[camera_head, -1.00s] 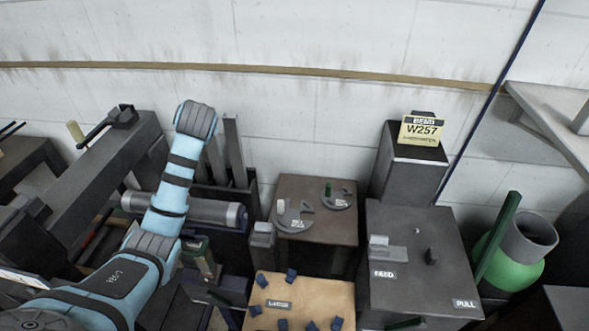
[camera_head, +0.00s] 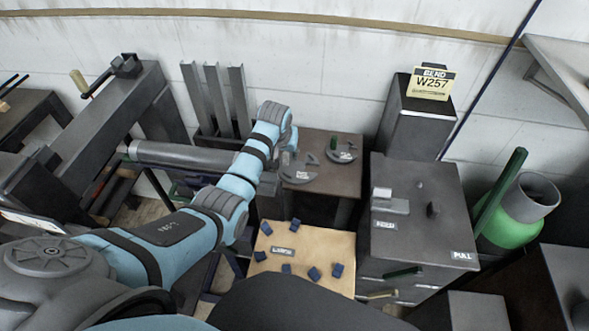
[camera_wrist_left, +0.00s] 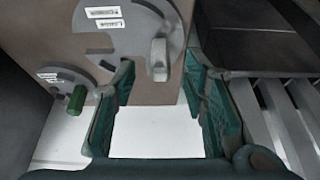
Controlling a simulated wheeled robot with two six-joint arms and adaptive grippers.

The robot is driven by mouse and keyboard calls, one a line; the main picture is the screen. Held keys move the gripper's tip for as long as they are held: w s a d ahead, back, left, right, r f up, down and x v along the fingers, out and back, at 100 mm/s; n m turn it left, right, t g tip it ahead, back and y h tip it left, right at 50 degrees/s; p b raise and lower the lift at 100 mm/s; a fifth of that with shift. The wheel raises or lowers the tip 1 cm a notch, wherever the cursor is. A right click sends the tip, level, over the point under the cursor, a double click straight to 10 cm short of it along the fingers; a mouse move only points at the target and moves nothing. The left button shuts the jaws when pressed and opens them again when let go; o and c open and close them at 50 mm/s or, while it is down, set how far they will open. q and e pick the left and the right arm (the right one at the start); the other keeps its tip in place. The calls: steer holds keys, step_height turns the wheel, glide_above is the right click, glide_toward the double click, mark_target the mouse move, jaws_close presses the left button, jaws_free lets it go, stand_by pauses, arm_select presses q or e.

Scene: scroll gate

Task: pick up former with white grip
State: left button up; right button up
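The former with the white grip (camera_head: 303,173) is a grey curved plate on the brown-topped stand (camera_head: 345,185). In the left wrist view this former (camera_wrist_left: 135,25) carries a pale upright grip (camera_wrist_left: 158,58) and white labels. My left gripper (camera_wrist_left: 160,66) is open, its two teal-lined fingers either side of the pale grip in that view. I cannot tell whether they touch it. In the head view my left wrist partly covers the former's left side. A second former (camera_head: 343,154) with a green grip (camera_wrist_left: 76,98) lies beside it. My right gripper is not in view.
A tan board (camera_head: 300,240) with several small blue pieces stands in front of the stand. A dark cabinet (camera_head: 425,225) with a lever is to the right. Upright grey bars (camera_head: 215,95) stand behind my left arm. A green cylinder (camera_head: 510,225) is at far right.

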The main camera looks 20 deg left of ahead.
mark_target(285, 155)
arm_select(q)
steer(key=shift+b+x, duration=0.4)
steer(key=shift+x, duration=0.7)
steer(key=shift+w+f, duration=0.1)
steer(key=shift+f, duration=0.35)
steer(key=shift+r, duration=0.1)
jaws_close()
steer(key=shift+r, duration=0.1)
step_height(285, 155, up, 20)
steer(key=p, duration=0.3)
